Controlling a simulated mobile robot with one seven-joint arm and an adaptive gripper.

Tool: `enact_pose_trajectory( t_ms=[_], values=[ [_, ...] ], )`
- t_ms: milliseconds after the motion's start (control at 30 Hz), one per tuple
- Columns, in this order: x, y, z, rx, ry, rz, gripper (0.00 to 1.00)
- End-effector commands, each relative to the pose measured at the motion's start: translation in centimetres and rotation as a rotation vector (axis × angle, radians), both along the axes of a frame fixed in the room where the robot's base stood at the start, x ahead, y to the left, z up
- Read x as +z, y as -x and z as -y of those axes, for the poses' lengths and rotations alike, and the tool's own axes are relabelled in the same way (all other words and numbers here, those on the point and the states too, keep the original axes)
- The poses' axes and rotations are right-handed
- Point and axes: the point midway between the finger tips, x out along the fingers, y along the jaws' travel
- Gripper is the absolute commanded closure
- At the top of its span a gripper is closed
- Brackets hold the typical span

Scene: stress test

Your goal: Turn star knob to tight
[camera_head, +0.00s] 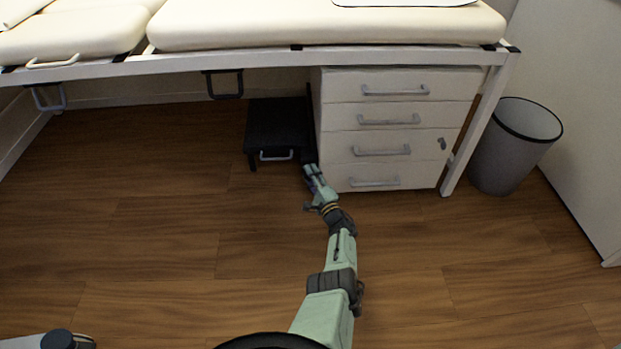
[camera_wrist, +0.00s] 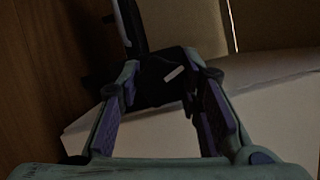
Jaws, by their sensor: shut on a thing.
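The star knob (camera_wrist: 158,82) shows as a dark, poorly lit shape with a short white mark on it, in the wrist view. My gripper (camera_wrist: 162,72) has one finger on each side of the knob and is shut on it. The knob's lobes and any tight marking are too dark to make out. In the head view my gripper (camera_head: 311,172) is low at the left front edge of the white drawer cabinet (camera_head: 400,135). The knob cannot be made out clearly there.
A black step stool (camera_head: 278,125) stands just left of the cabinet. A padded couch (camera_head: 320,25) on a white frame lies above. A grey bin (camera_head: 515,145) stands at right. The wooden floor in front is mostly clear.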

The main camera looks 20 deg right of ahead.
Motion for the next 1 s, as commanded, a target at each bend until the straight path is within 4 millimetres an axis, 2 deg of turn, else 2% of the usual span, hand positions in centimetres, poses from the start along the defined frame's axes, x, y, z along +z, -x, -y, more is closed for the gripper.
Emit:
enact_pose_trajectory(
  t_ms=[500,533,667,1000],
  values=[
    [-0.05,0.02,-0.09,0.001,-0.016,0.004,0.96],
    [-0.05,0.01,-0.09,0.001,-0.016,0.003,0.66],
    [-0.03,0.01,-0.08,0.001,-0.016,0.004,0.58],
    [0.22,-0.01,-0.01,0.000,0.009,-0.003,0.58]
  ],
)
